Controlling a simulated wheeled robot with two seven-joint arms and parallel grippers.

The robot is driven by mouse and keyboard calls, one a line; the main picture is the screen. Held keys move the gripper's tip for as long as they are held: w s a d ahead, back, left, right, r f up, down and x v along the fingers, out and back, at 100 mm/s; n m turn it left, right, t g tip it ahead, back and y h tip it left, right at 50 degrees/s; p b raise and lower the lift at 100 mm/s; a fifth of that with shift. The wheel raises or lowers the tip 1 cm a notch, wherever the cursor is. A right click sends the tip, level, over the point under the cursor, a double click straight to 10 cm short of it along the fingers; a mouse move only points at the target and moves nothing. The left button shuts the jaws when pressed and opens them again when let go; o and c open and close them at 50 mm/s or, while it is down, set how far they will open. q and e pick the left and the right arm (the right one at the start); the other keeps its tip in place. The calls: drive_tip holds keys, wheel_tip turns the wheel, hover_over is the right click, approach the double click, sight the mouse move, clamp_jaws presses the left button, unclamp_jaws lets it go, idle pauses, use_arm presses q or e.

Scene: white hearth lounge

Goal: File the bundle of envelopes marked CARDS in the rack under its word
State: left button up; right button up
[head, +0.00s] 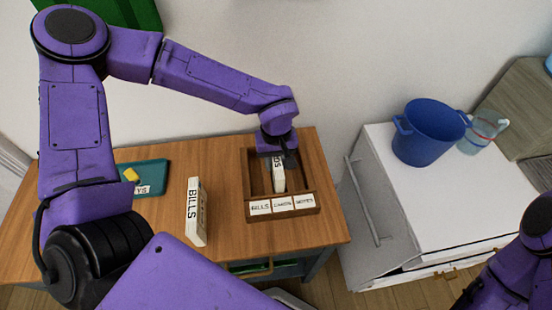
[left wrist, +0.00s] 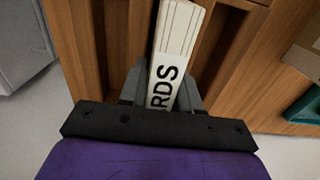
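The wooden rack (head: 251,180) stands at the right of the brown table, its front labels reading BILLS, CARDS and, seemingly, NOTES. The white bundle marked CARDS (head: 279,180) stands in the rack's middle compartment, behind the CARDS label. In the left wrist view, the bundle (left wrist: 180,35) shows the letters RDS and lies between the dividers. My left gripper (head: 284,159) is over the rack, its fingers closed against both sides of the bundle. Whether the bundle's bottom rests on the rack floor is hidden. My right gripper is out of view; only part of that arm shows at lower right.
A white bundle marked BILLS (head: 194,214) stands on the table left of the rack. A teal tray (head: 155,167) with a yellow item lies farther left. A white cabinet (head: 385,190) with a blue bucket (head: 428,135) and a clear pitcher (head: 480,135) stands right of the table.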

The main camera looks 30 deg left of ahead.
use_arm(q)
drive_tip(key=shift+o, duration=1.4)
drive_tip(key=shift+w, duration=0.1)
wheel_tip(320, 180, up, 12)
drive_tip(key=shift+r, duration=0.2)
